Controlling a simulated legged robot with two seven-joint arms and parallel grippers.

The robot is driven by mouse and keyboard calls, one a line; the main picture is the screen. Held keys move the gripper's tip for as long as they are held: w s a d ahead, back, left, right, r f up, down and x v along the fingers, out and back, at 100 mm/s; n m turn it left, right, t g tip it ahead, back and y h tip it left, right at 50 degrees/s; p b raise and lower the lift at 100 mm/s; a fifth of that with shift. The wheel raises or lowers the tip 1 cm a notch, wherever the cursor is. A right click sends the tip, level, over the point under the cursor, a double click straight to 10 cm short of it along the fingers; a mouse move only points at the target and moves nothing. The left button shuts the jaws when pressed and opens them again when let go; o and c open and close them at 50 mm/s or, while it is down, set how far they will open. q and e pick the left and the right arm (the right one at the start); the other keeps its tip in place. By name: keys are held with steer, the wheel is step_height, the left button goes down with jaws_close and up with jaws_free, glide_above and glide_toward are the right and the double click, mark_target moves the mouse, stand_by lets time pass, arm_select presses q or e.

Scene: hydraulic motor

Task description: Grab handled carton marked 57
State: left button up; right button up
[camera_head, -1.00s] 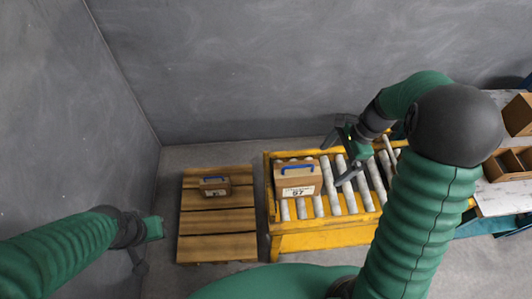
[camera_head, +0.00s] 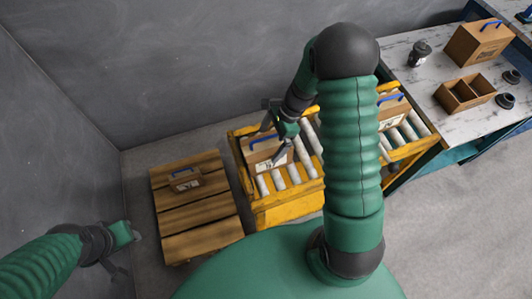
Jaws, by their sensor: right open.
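The carton marked 57 (camera_head: 262,157) is a brown box with a blue handle and a white label, on the left end of the yellow roller conveyor (camera_head: 290,208). Its number is hard to read now. My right gripper (camera_head: 272,141) is open at the carton's right side, its fingers overlapping the box and partly covering it. I cannot tell whether they touch. My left gripper (camera_head: 130,250) hangs at lower left, away from the carton; its jaw state is unclear.
A smaller handled carton (camera_head: 185,181) sits on a wooden pallet (camera_head: 200,240). Another handled carton (camera_head: 392,110) is on the conveyor's right part, partly behind my arm. A marble-topped table (camera_head: 430,85) holds a large handled carton (camera_head: 480,44), a divided box (camera_head: 465,93) and dark round parts.

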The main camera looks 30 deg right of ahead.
steer(key=shift+x, duration=0.95)
steer(key=shift+w+d+f, duration=0.15)
steer(key=shift+f, duration=0.35)
steer(key=shift+r, duration=0.1)
steer(key=c, duration=0.6)
steer(key=shift+r, duration=0.1)
steer(key=c, duration=1.4)
